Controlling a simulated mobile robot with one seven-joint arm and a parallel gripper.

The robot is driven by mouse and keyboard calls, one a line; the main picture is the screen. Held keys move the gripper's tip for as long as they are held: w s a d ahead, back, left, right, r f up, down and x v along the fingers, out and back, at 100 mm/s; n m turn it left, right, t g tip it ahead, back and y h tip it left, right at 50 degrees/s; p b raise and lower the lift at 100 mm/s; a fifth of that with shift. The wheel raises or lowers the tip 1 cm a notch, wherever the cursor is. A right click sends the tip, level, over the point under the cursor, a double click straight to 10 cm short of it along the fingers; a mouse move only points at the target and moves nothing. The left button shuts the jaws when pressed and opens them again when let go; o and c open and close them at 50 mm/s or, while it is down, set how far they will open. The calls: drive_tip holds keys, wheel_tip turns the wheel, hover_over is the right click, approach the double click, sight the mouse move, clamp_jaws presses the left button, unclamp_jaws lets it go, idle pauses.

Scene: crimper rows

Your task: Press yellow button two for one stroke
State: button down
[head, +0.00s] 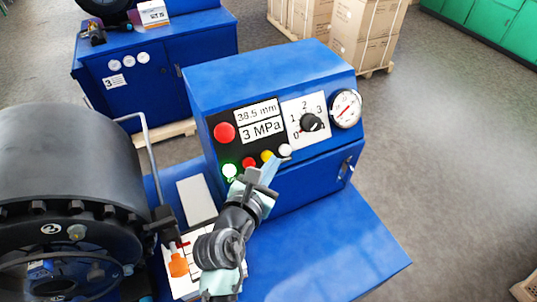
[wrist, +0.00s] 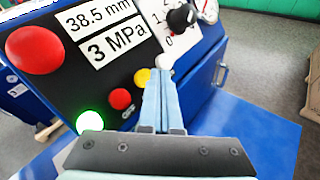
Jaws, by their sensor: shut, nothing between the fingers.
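The yellow button (head: 267,156) is on the black panel of the blue control box, between a red button (head: 249,162) and a white button (head: 285,151). In the wrist view the yellow button (wrist: 141,76) shows just left of the fingertips. My gripper (head: 283,163) is shut and empty, its pale blue fingers pointing at the panel by the yellow and white buttons. In the wrist view the gripper (wrist: 159,78) partly overlaps the white button (wrist: 160,62). I cannot tell whether the fingertips touch anything. The large crimper head (head: 75,170) at left bears a number 2.
A green button (wrist: 89,121) is lit. A big red button (head: 224,132), a display (head: 262,120) reading 38.5 mm and 3 MPa, a dial knob (head: 311,122) and a gauge (head: 345,108) are on the box. Another blue cabinet (head: 150,65) stands behind; bench space is clear at right.

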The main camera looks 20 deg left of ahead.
drive_tip(key=shift+s+d+r+p, duration=1.4)
drive_tip(key=shift+s+d+p, duration=0.05)
drive_tip(key=shift+p, duration=1.1)
drive_tip(key=w+d+r+m+t+b, duration=0.2)
drive_tip(key=d+r+m+t+b, duration=0.1)
drive_tip(key=r+m, duration=0.75)
drive_tip(key=w+d+r+m+t+b, duration=0.3)
drive_tip(key=r+m, duration=0.4)
drive_tip(key=r, duration=0.7)
drive_tip(key=s+d+r+m+t+b, duration=0.2)
drive_tip(key=s+r+m+t, duration=0.1)
drive_tip(key=s+r+m, duration=0.4)
drive_tip(key=s+d+r+m+t+b, duration=0.2)
drive_tip(key=s+r+m, duration=0.5)
drive_tip(key=r, duration=0.5)
drive_tip(key=shift+s+d+r+m+t+y, duration=0.3)
drive_tip(key=shift+s+d+r+m+t, duration=0.1)
drive_tip(key=shift+m+t, duration=0.4)
drive_tip(key=shift+a, duration=0.1)
